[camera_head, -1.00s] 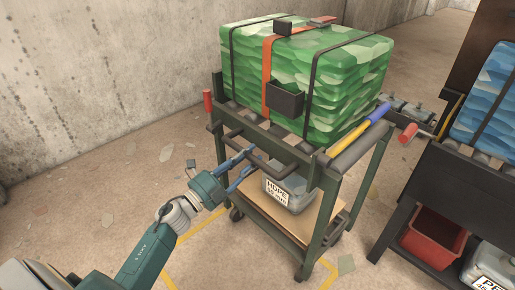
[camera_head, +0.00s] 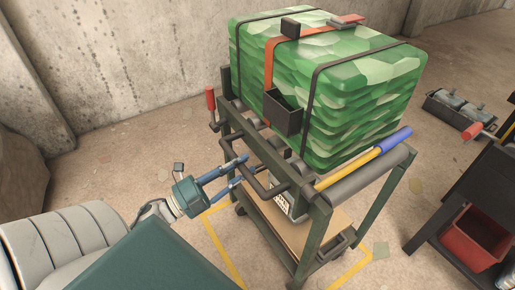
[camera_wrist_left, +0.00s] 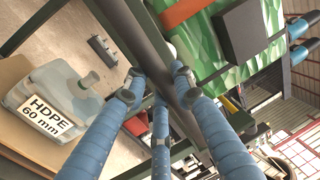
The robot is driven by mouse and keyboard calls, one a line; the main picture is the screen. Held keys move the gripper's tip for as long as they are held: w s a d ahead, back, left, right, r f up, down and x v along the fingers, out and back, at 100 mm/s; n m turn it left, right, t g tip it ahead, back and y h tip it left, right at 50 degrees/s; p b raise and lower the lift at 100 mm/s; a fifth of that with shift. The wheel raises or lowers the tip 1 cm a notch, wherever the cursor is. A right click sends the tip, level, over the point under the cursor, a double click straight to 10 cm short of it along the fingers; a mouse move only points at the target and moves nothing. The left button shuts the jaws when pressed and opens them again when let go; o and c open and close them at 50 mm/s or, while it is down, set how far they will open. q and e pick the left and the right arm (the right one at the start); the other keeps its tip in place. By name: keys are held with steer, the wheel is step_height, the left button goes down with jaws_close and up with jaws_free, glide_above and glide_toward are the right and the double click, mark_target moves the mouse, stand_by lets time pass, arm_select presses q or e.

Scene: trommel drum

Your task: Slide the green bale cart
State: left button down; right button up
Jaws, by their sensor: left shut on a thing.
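The green bale cart is a dark green metal frame (camera_head: 313,243) on castors with a wooden lower shelf. A green patterned bale (camera_head: 365,95) lies on its rollers, bound by black straps and an orange strap. My left gripper (camera_head: 243,173), with blue fingers, is at the cart's dark handle bar (camera_head: 262,188) on its near left side. In the left wrist view the fingers (camera_wrist_left: 160,85) close around the dark bar (camera_wrist_left: 138,38), partly hiding it. My right gripper is out of view.
A clear HDPE container (camera_wrist_left: 62,100) sits on the cart's lower shelf. A yellow-and-blue bar (camera_head: 365,160) lies along the cart's top edge. A dark stand with a red bin (camera_head: 470,240) is at the right, with floor between. A concrete wall (camera_head: 110,60) stands behind.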

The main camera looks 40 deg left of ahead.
arm_select(q)
steer(key=shift+r+v, duration=0.15)
steer(key=shift+v, duration=0.6)
steer(key=shift+r+v, duration=0.15)
steer(key=shift+v, duration=0.65)
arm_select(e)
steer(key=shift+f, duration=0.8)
arm_select(q)
steer(key=c, duration=1.5)
jaws_free()
steer(key=shift+o, duration=0.2)
steer(key=shift+s, duration=0.1)
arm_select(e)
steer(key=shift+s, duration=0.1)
arm_select(q)
steer(key=v, duration=1.2)
